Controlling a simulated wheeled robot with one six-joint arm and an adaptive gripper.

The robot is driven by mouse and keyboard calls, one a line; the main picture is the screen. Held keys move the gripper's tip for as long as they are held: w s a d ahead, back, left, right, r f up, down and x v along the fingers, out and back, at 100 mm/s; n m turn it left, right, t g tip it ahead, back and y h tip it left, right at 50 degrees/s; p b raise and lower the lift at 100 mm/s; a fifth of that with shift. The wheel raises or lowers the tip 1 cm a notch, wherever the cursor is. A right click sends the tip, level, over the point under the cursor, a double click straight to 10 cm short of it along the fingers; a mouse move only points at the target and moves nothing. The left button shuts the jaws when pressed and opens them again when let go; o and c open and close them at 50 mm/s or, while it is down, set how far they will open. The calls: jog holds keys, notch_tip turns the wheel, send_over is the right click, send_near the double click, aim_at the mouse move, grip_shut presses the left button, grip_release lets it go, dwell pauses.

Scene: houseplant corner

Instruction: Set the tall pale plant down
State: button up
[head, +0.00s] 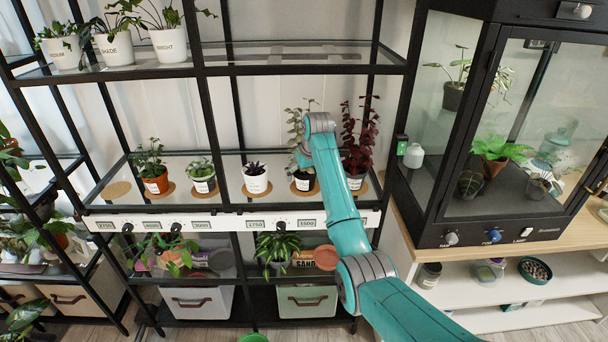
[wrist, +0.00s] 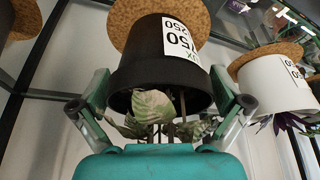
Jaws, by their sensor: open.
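The tall pale plant (head: 298,125) stands upright in a dark pot (head: 304,184) on the middle glass shelf. In the wrist view, which is upside down, its black pot (wrist: 140,65) with a white label rests on a round cork mat (wrist: 125,14). Pale variegated leaves (wrist: 152,104) hang in front of the rim. My gripper (wrist: 161,105) is open, with one finger on each side of the pot near its rim and gaps showing at both sides. In the head view my arm partly hides the plant, and the fingers are hard to make out.
A white pot with a purple plant (head: 256,183) stands close on the left. A dark red plant (head: 360,135) stands close on the right, partly behind my arm. A glass cabinet (head: 500,120) stands to the right.

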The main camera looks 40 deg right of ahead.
jog(key=v, duration=0.7)
jog(key=shift+s+r, duration=0.15)
jog(key=shift+r, duration=0.15)
